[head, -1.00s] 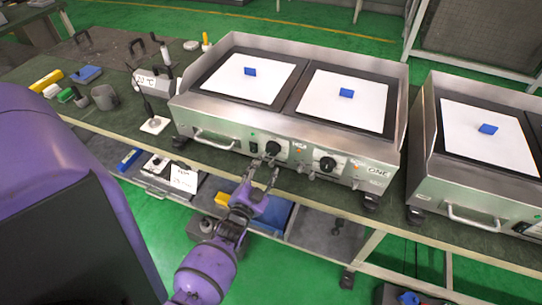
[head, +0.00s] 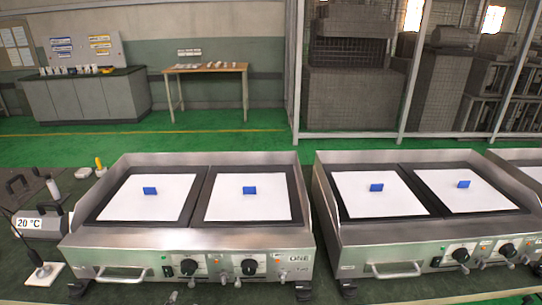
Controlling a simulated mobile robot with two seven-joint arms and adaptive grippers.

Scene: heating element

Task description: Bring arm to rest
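Neither of my grippers can be made out in the head view. The left heating element (head: 212,239) is a steel griddle with two dark plates, each under a white sheet bearing a small blue block (head: 150,191); the other blue block (head: 250,190) is on its right sheet. Its front has two black knobs, the left knob (head: 188,267) and the right knob (head: 249,267). A second heating element (head: 440,236) stands to its right with two more sheets and blue blocks.
A 20 °C display box (head: 38,226) and a white pad with a probe (head: 45,272) stand at the left. Part of a third griddle shows at the right edge. Behind lie green floor (head: 150,145), a wooden table (head: 205,68), a grey cabinet (head: 85,97) and mesh fencing.

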